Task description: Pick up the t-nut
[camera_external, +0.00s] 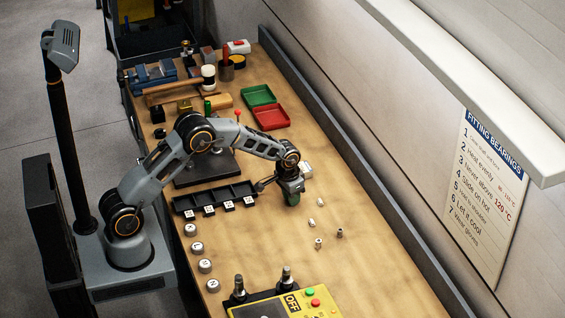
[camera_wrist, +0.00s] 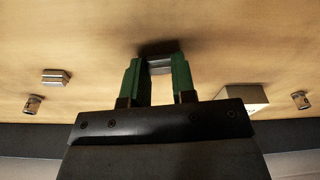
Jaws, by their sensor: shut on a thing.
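The t-nut (camera_wrist: 160,65), a small grey metal block, sits between the green fingertips of my gripper (camera_wrist: 158,70) in the wrist view. My gripper is shut on it, with a finger on each side. A dark shadow lies on the wood just beyond it. I cannot tell whether it touches the bench. In the external view my gripper (camera_external: 292,199) points down at the bench right of the black tray, and the t-nut is hidden there.
A similar metal block (camera_wrist: 57,77), a small cylinder (camera_wrist: 33,104), another cylinder (camera_wrist: 300,100) and a pale box (camera_wrist: 245,97) lie around. The black compartment tray (camera_external: 215,197) is left of my gripper. A yellow control box (camera_external: 335,300) stands in front. The right of the bench (camera_external: 385,275) is clear.

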